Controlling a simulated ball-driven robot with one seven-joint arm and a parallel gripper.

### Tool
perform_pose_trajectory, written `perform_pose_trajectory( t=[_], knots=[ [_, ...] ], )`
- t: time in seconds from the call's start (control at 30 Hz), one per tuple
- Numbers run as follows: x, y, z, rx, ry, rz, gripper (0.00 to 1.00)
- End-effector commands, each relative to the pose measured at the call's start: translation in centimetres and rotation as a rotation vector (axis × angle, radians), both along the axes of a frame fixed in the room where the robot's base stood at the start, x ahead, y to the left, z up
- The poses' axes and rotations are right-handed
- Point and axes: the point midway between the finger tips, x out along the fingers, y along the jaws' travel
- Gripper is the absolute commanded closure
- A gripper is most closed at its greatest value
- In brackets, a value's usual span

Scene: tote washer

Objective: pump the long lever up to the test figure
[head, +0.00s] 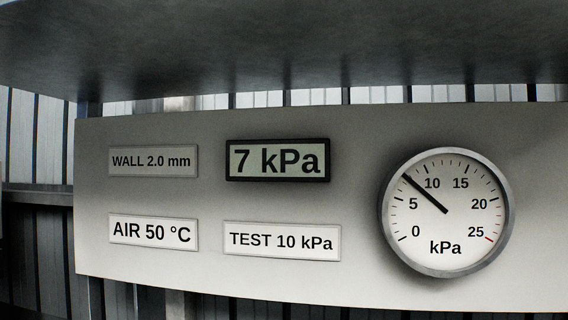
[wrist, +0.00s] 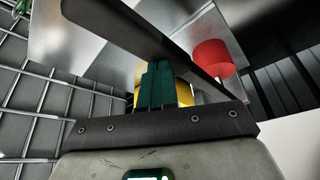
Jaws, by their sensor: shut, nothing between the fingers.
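In the head view, a digital display (head: 278,160) reads 7 kPa. A round dial (head: 447,212) marked 0 to 25 kPa has its needle between 5 and 10. A plate (head: 282,240) reads TEST 10 kPa. In the wrist view, my gripper (wrist: 157,68) shows green fingers held together, with nothing seen between them. A long dark bar (wrist: 135,32) runs diagonally across the fingertips; it may be the long lever, and I cannot tell whether the fingers touch it. A red cylinder (wrist: 212,60) shows beyond the bar, to the right.
Two more plates on the panel (head: 345,130) read WALL 2.0 mm (head: 152,161) and AIR 50 °C (head: 153,232). In the wrist view, a wire grid (wrist: 35,95) lies at left and a yellow part (wrist: 182,92) shows behind the fingers.

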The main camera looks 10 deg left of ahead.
Motion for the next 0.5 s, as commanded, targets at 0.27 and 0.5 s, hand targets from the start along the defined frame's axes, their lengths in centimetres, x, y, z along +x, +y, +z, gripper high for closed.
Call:
perform_pose_trajectory(
  t=[0.27, 0.5],
  knots=[
    [0.0, -0.1, 2.8, -0.002, 0.001, -0.002, 1.0],
    [0.0, -0.1, 5.0, -0.001, 0.002, -0.002, 1.0]
  ],
)
